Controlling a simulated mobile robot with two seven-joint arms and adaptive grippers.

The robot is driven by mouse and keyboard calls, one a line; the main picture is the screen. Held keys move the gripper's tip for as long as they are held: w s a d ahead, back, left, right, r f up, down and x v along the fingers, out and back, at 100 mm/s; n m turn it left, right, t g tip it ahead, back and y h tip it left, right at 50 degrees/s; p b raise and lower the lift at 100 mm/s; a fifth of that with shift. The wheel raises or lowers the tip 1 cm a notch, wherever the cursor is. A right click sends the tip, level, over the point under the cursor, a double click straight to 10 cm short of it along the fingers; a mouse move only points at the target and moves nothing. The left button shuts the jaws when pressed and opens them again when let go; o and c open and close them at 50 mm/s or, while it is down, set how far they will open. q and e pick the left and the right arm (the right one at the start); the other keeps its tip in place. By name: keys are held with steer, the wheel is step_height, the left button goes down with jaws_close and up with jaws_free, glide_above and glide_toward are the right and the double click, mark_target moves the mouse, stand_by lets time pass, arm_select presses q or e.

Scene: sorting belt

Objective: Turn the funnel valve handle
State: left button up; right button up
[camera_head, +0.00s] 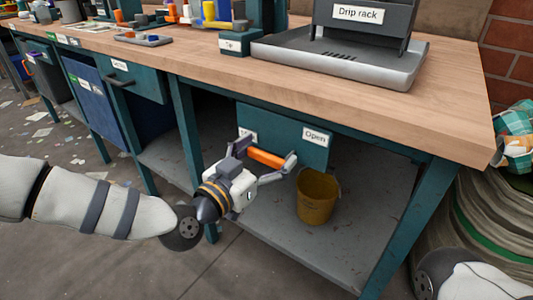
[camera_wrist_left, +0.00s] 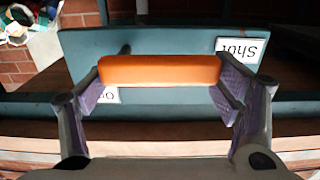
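The orange valve handle (camera_head: 267,157) sits at the front of a teal panel (camera_head: 285,122) under the bench top. The panel has an "Open" label (camera_head: 315,137) at right and a "Shut" label, partly hidden in the head view and upside down in the left wrist view (camera_wrist_left: 240,49). My left gripper (camera_head: 266,158) has its fingers spread wide at the two ends of the handle. In the left wrist view the handle (camera_wrist_left: 160,70) lies lengthwise between the fingers; firm contact is unclear. The funnel cannot be made out. My right gripper is out of view.
A yellow bucket (camera_head: 317,195) stands on the grey lower shelf (camera_head: 275,225). The wooden bench top (camera_head: 225,68) overhangs the panel and carries a drip rack tray (camera_head: 345,70). Teal bench legs (camera_head: 185,135) stand to the left and right.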

arm_select(q)
steer(key=c, duration=0.9)
